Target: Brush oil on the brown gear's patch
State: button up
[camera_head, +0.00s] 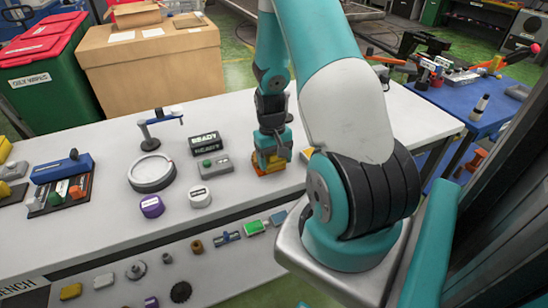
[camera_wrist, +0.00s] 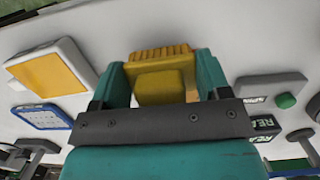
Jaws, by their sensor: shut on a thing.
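My gripper (camera_head: 271,150) is low over the white bench, right of the control box. In the wrist view its teal fingers (camera_wrist: 160,85) are shut on a yellow block-like tool (camera_wrist: 160,58) with a ribbed edge, perhaps the brush. In the head view this yellow-orange tool (camera_head: 268,167) is at bench level; I cannot tell whether it touches. A small brown part (camera_head: 197,246), possibly the brown gear, is on the lower front shelf; no patch can be made out on it. A white tray with an orange pad (camera_wrist: 50,72) lies left of the gripper in the wrist view.
A round turntable (camera_head: 152,172) stands left of the gripper, with a READY sign (camera_head: 206,143) and control box (camera_head: 212,166) between. A purple cylinder (camera_head: 152,206) and white cylinder (camera_head: 200,196) are in front. A blue-framed pad (camera_wrist: 42,117) lies beside the tray.

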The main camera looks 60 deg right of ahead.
aim_at(275, 154)
jog(key=shift+s+a, duration=0.1)
jog(key=shift+s, duration=0.05)
jog(key=shift+w, duration=0.2)
dwell(0.3)
jog(key=shift+w+d, duration=0.2)
jog(key=shift+d, duration=0.05)
jog(key=shift+s+a, duration=0.25)
jog(key=shift+s, duration=0.15)
dwell(0.4)
jog(key=shift+r+p, duration=0.15)
jog(key=shift+p, duration=0.15)
notch_tip(275, 154, up, 7)
jog(key=p, duration=0.5)
jog(key=shift+p, duration=0.35)
